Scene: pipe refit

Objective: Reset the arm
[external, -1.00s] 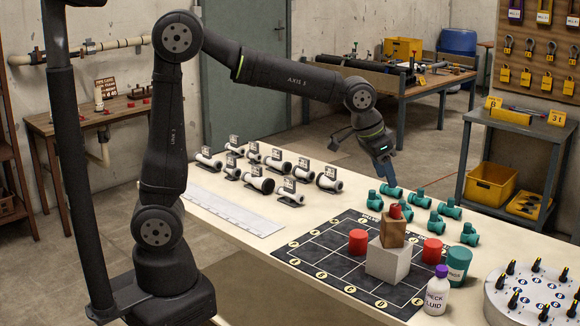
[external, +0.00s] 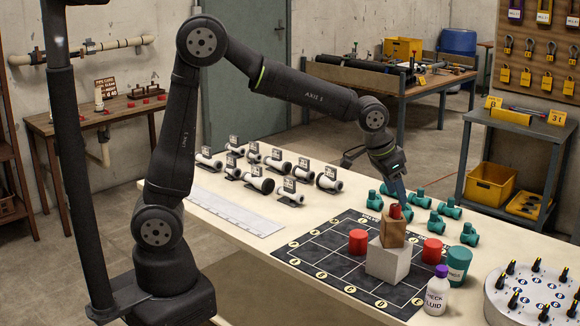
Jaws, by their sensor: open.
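My gripper (external: 397,190) hangs at the end of my arm over the table (external: 250,247), just above and behind a small red piece (external: 395,211). Its jaws are open. The red piece sits on a brown block (external: 393,230), which stands on a grey cube (external: 388,262) on the black grid mat (external: 322,240). I cannot tell whether a fingertip touches the red piece. Part of the teal fittings behind the gripper is hidden.
Red cylinders (external: 358,242) (external: 432,250) flank the stack. A teal cup (external: 459,262), a white bottle (external: 437,292) and a round knob panel (external: 536,295) stand at right. Teal fittings (external: 450,209) and black-and-white pipe pieces (external: 257,180) stand behind. A white ruled strip (external: 232,211) lies left.

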